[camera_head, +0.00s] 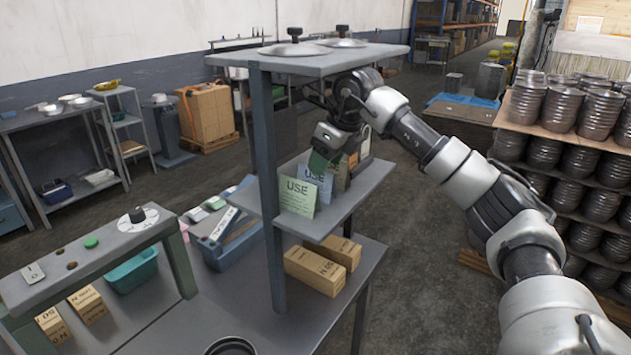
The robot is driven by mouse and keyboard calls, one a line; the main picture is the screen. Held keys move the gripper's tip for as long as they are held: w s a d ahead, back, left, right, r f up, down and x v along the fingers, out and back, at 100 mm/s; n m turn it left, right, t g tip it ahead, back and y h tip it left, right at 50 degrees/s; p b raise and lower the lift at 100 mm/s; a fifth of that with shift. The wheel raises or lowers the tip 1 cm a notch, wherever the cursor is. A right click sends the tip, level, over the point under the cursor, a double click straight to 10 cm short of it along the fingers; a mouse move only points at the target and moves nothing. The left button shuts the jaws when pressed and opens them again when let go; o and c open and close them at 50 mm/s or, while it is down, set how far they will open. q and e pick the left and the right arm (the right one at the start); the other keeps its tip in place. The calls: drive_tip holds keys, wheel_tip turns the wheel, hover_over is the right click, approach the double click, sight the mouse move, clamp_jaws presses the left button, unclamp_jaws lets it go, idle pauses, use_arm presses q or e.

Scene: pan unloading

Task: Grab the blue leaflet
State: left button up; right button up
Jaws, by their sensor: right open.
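The blue leaflet (318,178) stands on the middle shelf, just behind a pale green leaflet marked USE (298,197). Its lower part is partly hidden by the green one. My right gripper (328,152) reaches in from the right, under the top board, and is just above and behind the blue leaflet's top edge. It is open, and I cannot tell whether it touches any leaflet. A dark green piece (319,162) shows at its fingers. Brownish leaflets (342,174) stand behind the blue one. My left gripper is not in view.
The shelf's top board (330,62) with metal lids is close above my right arm, and a grey post (268,180) stands left of the leaflets. Cardboard boxes (318,270) lie below. Stacked metal pans (560,108) stand at the right. The shelf's front right part is bare.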

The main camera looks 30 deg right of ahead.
sight(316, 182)
drive_tip(key=p+x, duration=0.1)
drive_tip(key=x, duration=0.3)
drive_tip(key=shift+w+a+f+p, duration=0.15)
drive_tip(key=shift+w+p, duration=0.2)
drive_tip(key=shift+w, duration=0.1)
drive_tip(key=shift+f, duration=0.35)
drive_tip(key=shift+c, duration=0.3)
clamp_jaws()
